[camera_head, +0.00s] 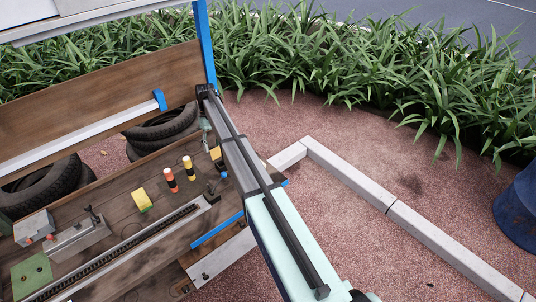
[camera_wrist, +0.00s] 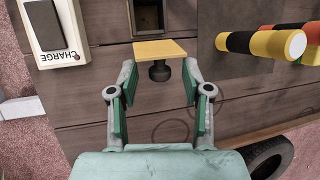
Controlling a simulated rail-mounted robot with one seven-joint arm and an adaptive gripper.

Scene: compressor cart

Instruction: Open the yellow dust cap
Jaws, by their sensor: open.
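The yellow dust cap (camera_wrist: 160,49) shows in the wrist view as a flat yellow plate on the brown wooden board, just below a dark square recess (camera_wrist: 148,17). A dark round knob (camera_wrist: 159,71) sits right under the plate. My gripper (camera_wrist: 159,74) is open, with green-padded fingers at the left and right of the knob and the lower part of the plate. Nothing is visibly held, and I cannot tell whether a finger touches the plate. In the head view a small yellow piece (camera_head: 215,153), seemingly this cap, is beside my arm; my fingers are hidden there.
A CHARGE rocker switch (camera_wrist: 46,27) is left of the cap. Striped cylinders (camera_wrist: 262,43) jut out at the right. In the head view, a yellow block (camera_head: 141,200), a green box (camera_head: 31,275) and a long dark rail (camera_head: 125,252) are on the board. Tyres (camera_head: 160,130) lie behind.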

